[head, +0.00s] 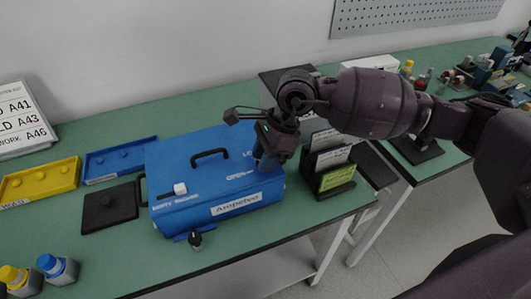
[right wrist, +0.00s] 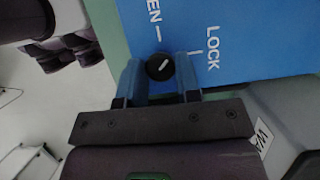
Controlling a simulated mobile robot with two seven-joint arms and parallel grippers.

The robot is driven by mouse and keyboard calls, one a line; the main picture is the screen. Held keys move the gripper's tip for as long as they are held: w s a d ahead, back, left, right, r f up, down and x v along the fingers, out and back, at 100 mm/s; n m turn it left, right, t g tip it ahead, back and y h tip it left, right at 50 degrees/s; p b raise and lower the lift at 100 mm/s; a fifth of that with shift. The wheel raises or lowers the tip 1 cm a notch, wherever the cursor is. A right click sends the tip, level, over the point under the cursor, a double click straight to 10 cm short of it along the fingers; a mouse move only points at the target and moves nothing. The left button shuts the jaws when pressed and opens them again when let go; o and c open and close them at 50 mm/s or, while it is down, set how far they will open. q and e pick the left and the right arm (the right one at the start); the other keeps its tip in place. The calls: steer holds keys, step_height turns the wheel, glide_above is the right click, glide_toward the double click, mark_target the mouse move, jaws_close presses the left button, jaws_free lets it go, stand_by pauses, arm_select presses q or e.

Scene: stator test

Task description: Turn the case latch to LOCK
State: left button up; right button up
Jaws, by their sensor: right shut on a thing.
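The blue case (head: 215,185) with a black handle (head: 209,154) sits on the green bench. Its latch is a round black knob (right wrist: 160,67) with a short white pointer line, on the blue lid beside the OPEN and LOCK lettering. The pointer slants up and right in the right wrist view, between the OPEN mark and the LOCK mark. My right gripper (right wrist: 161,77) is shut on the knob, a blue finger on each side of it. In the head view my right gripper (head: 265,158) covers the latch at the case's right end. My left gripper is not in view.
A black card rack (head: 328,172) stands close right of the case. A yellow tray (head: 40,182), a blue tray (head: 121,158) and a black plate (head: 109,206) lie to its left. Bottles (head: 58,268) and a small black knob (head: 196,238) are in front.

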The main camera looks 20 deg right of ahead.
steer(key=m+p, duration=0.1)
steer(key=m+t+p, duration=0.1)
steer(key=m, duration=0.1)
steer(key=shift+s+r+m, duration=0.15)
steer(key=shift+r+m, duration=0.05)
steer(key=shift+m, duration=0.1)
steer(key=shift+m+t+h+p, duration=0.35)
steer(key=shift+m+t, duration=0.15)
steer(key=shift+m, duration=0.4)
steer(key=shift+f+m, duration=0.1)
steer(key=shift+m, duration=0.2)
steer(key=shift+s+f+m+t+h+p, duration=0.1)
steer(key=shift+m+t+h+p, duration=0.15)
steer(key=shift+m+t+p, duration=0.75)
steer(key=shift+m+g+b, duration=0.4)
steer(key=shift+g, duration=0.1)
steer(key=o, duration=0.9)
steer(key=shift+o, duration=0.2)
